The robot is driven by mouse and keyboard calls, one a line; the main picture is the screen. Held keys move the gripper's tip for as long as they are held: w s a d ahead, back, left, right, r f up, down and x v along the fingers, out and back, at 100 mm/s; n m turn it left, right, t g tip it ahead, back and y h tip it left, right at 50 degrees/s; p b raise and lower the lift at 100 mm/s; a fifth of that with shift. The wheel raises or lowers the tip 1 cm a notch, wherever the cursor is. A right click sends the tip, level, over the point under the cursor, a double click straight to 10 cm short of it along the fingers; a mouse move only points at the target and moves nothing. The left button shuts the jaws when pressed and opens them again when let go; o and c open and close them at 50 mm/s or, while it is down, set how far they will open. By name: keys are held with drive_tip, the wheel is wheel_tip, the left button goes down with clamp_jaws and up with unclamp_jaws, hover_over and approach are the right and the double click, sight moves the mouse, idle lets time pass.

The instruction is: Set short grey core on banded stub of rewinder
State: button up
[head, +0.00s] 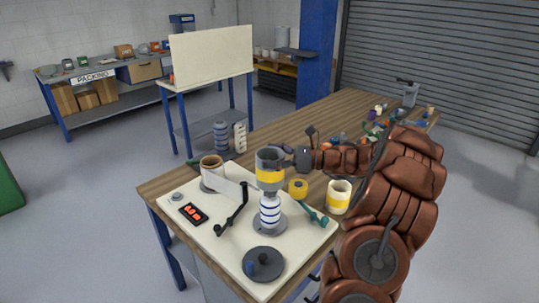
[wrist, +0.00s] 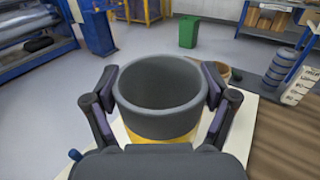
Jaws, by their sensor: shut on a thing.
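The short grey core (head: 270,157), an open cylinder with a yellow band, is upright and gripped near its top by my gripper (head: 286,156). In the wrist view my fingers (wrist: 160,86) close on both sides of the core (wrist: 158,127), and its open top faces the camera. The banded stub (head: 270,212), white with dark blue rings, stands on a grey round flange on the rewinder's pale base plate (head: 222,258). The core appears in line above the stub, its lower edge close to the stub's top. I cannot tell whether they touch. The stub is hidden in the wrist view.
A brown-cored roll (head: 211,168) with a pale web stands left of the stub, beside a black arm (head: 233,212). A dark disc (head: 263,263) lies in front. A yellow roll (head: 298,188), teal handle (head: 312,214) and cream yellow-banded roll (head: 339,195) are close on the right.

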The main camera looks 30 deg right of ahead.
drive_tip(key=b, duration=0.3)
hover_over(278, 199)
drive_tip(key=x, duration=0.3)
drive_tip(key=shift+d+f, duration=0.15)
drive_tip(key=shift+f, duration=0.95)
drive_tip(key=shift+d+f, duration=0.1)
drive_tip(key=shift+f, duration=1.05)
drive_tip(key=shift+f+b, duration=1.95)
drive_tip(key=shift+f, duration=4.1)
drive_tip(key=o, duration=1.1)
drive_tip(key=shift+s, duration=0.1)
drive_tip(key=v, duration=1.2)
